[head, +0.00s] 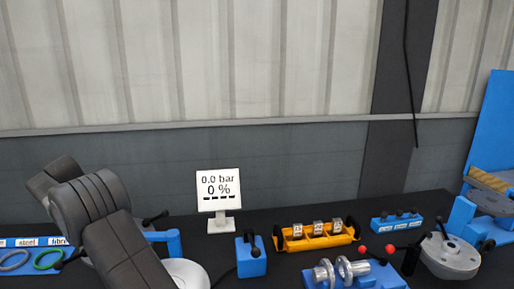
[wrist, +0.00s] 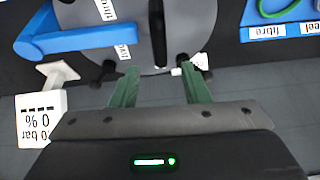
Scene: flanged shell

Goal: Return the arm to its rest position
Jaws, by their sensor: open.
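My arm (head: 110,225) rises at the left of the head view, folded, in front of the bench. My gripper (wrist: 158,68) shows in the wrist view with its two green fingers spread apart and nothing between the tips that I can see it holding. The fingers point at a grey round part (wrist: 190,25) with white labels and dark knobs near its edge. Whether the tips touch it I cannot tell. The gripper itself does not show in the head view.
A display (head: 219,190) reads 0.0 bar, 0 %. A blue box (head: 251,256), yellow tray (head: 315,240), blue rack (head: 397,221) and grey flanged part (head: 450,256) stand rightward. Rings (head: 48,258) lie left.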

